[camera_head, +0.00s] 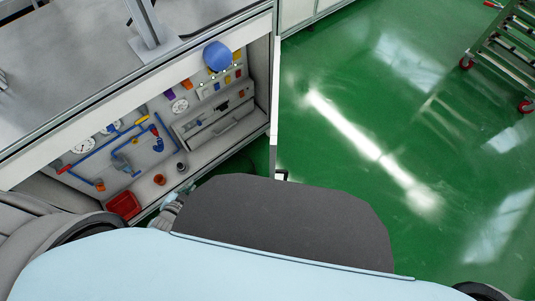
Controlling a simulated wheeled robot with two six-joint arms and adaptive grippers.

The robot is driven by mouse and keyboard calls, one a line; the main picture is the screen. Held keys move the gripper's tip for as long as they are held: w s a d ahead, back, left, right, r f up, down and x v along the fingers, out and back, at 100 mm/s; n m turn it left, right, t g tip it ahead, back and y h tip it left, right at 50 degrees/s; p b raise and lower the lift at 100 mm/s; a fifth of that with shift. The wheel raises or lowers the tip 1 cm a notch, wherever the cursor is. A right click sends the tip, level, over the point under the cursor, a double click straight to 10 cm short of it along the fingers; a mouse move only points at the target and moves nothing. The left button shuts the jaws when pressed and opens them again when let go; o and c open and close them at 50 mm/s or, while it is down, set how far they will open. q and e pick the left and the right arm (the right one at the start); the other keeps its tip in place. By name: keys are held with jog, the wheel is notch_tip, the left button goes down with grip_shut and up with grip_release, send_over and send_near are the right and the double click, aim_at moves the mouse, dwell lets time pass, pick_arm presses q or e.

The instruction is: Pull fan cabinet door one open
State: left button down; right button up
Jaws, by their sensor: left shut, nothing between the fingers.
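The cabinet (262,112) stands under a grey worktop at the left, and its front is open to view. Inside are blue pipes, gauges and a grey panel. A narrow white upright panel (274,100), seen nearly edge-on, stands at the cabinet's right end; it looks like a door swung out. A small dark handle-like piece (282,174) shows near its lower end. My left gripper (170,212) is low in the picture, in front of the cabinet's bottom edge, shut and empty, partly hidden by my own body. My right gripper is out of view.
A red tray (124,205) and small brown cups (160,179) sit on the cabinet's floor. A blue round object (217,56) is at its upper right. Green floor (400,130) is clear to the right. A wheeled rack (510,50) stands at the far right.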

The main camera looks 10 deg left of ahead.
pick_arm(q)
jog(key=w+d+r+m+t+h+b, duration=0.2)
jog(key=w+r+m+t+h+b, duration=0.1)
jog(key=w+r+m+h+b, duration=0.35)
jog(key=w+d+r+m+t+h+b, duration=0.3)
jog(key=w+r+m+h+b, duration=0.15)
jog(key=w+m, duration=0.35)
jog(key=s+d+r+m+g+h+b, duration=0.35)
jog(key=s+m+g+h+b, duration=0.3)
jog(key=m+g, duration=0.75)
jog(key=w+d, duration=0.3)
jog(key=d, duration=1.1)
jog(key=shift+d+m+t+h, duration=0.2)
jog(key=shift+m+t+h, duration=0.2)
jog(key=shift+m+h, duration=0.05)
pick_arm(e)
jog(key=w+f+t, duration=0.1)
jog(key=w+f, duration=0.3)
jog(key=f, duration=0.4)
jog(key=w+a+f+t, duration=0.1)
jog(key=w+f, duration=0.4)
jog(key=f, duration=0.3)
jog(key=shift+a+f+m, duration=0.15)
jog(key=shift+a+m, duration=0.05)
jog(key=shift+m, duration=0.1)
pick_arm(q)
jog(key=shift+d+p, duration=0.1)
jog(key=shift+p, duration=0.2)
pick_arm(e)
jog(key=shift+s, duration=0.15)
